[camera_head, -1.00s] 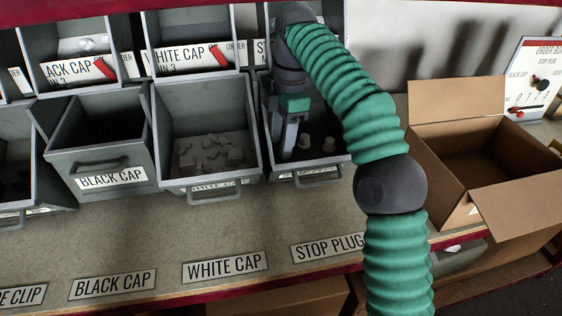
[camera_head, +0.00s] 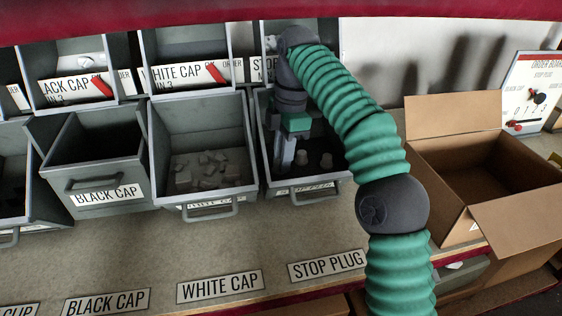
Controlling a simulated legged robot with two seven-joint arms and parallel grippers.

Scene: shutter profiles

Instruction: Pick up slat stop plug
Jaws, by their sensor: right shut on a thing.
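The stop plug bin (camera_head: 310,191) is a grey drawer on the bench, right of the white cap bin, behind the STOP PLUG label (camera_head: 327,265). Pale stop plugs (camera_head: 326,161) stand inside it, small and dim. My right gripper (camera_head: 284,166) reaches straight down into this bin on its left side, shut on a stop plug. The fingertips are low in the bin, and the held plug is too small and shaded to make out clearly. My arm hides the bin's upper right part. My left gripper is not in view.
The white cap bin (camera_head: 203,203) holds several pale caps, and the black cap bin (camera_head: 98,163) is beside it. Upper bins (camera_head: 190,90) hang close above. An open cardboard box (camera_head: 515,215) stands at right, before an order board (camera_head: 530,95). The front bench strip is clear.

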